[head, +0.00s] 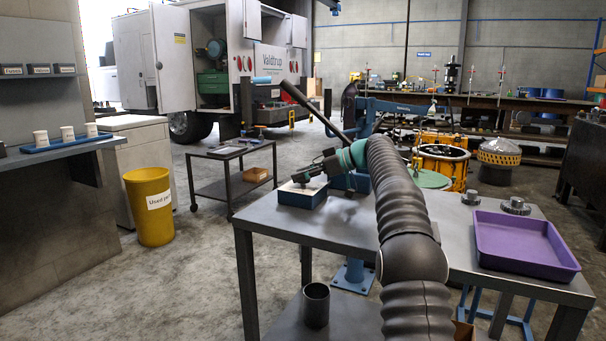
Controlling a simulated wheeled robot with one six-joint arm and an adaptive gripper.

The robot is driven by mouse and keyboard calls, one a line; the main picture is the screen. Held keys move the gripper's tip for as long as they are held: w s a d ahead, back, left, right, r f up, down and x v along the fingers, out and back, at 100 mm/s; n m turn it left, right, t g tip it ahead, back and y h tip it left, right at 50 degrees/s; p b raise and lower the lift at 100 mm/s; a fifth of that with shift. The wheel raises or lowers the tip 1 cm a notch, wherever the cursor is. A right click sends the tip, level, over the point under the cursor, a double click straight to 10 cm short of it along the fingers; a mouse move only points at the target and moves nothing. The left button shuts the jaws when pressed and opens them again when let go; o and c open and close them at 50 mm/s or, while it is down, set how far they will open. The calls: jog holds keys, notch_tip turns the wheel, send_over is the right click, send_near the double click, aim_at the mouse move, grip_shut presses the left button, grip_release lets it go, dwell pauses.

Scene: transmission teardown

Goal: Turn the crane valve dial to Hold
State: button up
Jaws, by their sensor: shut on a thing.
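The crane valve is a small blue box with a pale top face (287,190) on the left end of the grey workbench. My gripper (300,180) reaches down from the right over this top face. It is shut at the dial there, and its fingers hide most of the dial. The dial's pointer and the markings, Hold among them, are too small or covered to read.
The grey workbench (345,232) carries a purple tray (520,243) and metal parts (515,206) on its right. A blue crane post with a dark lever (318,108) rises behind the valve. A yellow bin (150,220) and a dark cart (225,178) stand left. The bench's front left is clear.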

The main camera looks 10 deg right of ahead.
jog(key=o, duration=1.2)
jog(key=shift+a+f, duration=0.1)
jog(key=shift+c, duration=0.2)
jog(key=v, duration=1.2)
jog(key=shift+a, duration=0.1)
